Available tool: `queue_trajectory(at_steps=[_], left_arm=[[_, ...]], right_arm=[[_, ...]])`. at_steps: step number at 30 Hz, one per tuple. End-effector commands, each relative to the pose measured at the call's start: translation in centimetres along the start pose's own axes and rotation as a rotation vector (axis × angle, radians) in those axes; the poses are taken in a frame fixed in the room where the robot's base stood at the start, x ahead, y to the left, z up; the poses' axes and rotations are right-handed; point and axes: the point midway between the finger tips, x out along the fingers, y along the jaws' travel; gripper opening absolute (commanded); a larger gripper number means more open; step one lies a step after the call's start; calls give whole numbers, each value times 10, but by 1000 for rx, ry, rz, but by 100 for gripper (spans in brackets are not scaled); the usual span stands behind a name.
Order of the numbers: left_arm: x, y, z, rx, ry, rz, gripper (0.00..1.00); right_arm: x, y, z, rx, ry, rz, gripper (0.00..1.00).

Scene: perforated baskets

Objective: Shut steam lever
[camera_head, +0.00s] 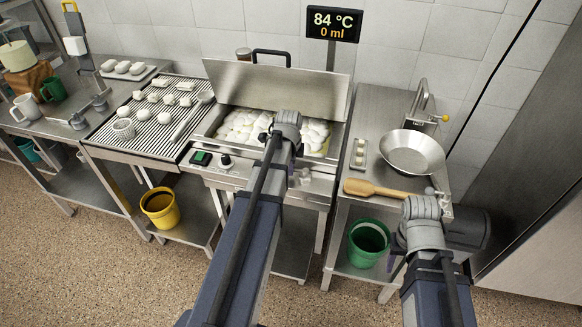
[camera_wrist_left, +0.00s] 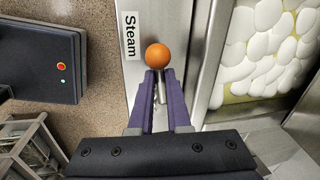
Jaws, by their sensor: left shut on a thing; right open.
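The steam lever has an orange ball knob (camera_wrist_left: 158,56) and a short metal rod, seen in the left wrist view beside a label (camera_wrist_left: 130,36) reading "Steam". My left gripper (camera_wrist_left: 159,80) is shut on the lever's rod, with the orange knob just beyond its fingertips. In the head view my left arm reaches to the front panel of the steel vat (camera_head: 232,179), and the arm hides most of the lever. My right gripper (camera_head: 394,262) is open at the lower right, mostly hidden behind its own wrist, apart from the lever.
The vat holds several white lumps under a raised lid (camera_head: 280,85). A display (camera_head: 333,23) reads 84 °C, 0 ml. A steel pan (camera_head: 412,152) and wooden paddle (camera_head: 375,188) lie on the right table. A green bucket (camera_head: 368,238) and yellow bucket (camera_head: 160,207) stand below.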

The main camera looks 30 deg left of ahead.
Motion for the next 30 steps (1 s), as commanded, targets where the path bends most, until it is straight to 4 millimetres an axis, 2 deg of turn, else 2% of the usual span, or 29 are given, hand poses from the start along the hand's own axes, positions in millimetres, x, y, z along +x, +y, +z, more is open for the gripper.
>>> queue_trajectory(at_steps=[12, 20, 21, 28, 30], left_arm=[[1, -7, 0, 131, 27, 0, 0], [1, -7, 0, 134, 27, -1, 0], [1, -7, 0, 134, 27, -1, 20], [1, -7, 0, 133, 27, 0, 46], [1, -7, 0, 133, 27, 0, 46]], right_arm=[[0, 0, 0, 0, 0, 0, 50], [0, 0, 0, 0, 0, 0, 50], [0, 0, 0, 0, 0, 0, 50], [0, 0, 0, 0, 0, 0, 50], [0, 0, 0, 0, 0, 0, 50]])
